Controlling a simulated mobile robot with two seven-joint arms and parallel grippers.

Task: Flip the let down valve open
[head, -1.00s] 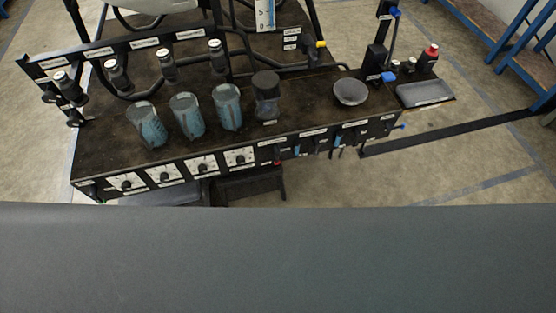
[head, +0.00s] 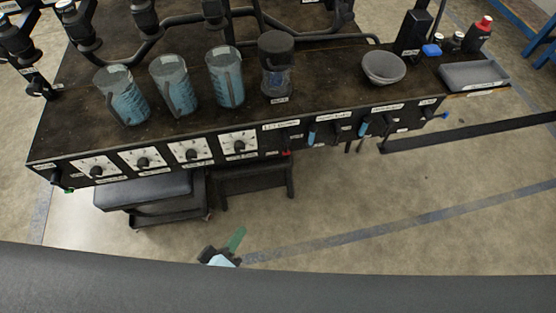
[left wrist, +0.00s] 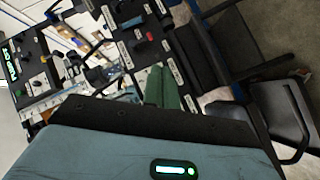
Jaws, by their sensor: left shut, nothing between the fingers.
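The front panel of the dark bench carries a row of valves under white labels. The leftmost of these labels (head: 281,125) seems to read "let down". Below it is a small dark valve with a red tip (head: 287,153); its exact handle position is too small to tell. A red part also shows on the panel in the left wrist view (left wrist: 149,36). My left gripper (head: 237,240), with green fingers, is shut and empty, below and in front of the panel, apart from the valve. Its fingers show in the left wrist view (left wrist: 162,88). My right gripper is not in view.
Right of it are valves with blue handles (head: 311,135). Left are several white dial plates (head: 190,150). Blue-filled jugs (head: 226,80) and a grey bowl (head: 383,68) stand on top. A black stool (head: 145,190) stands below the panel. Floor in front is open.

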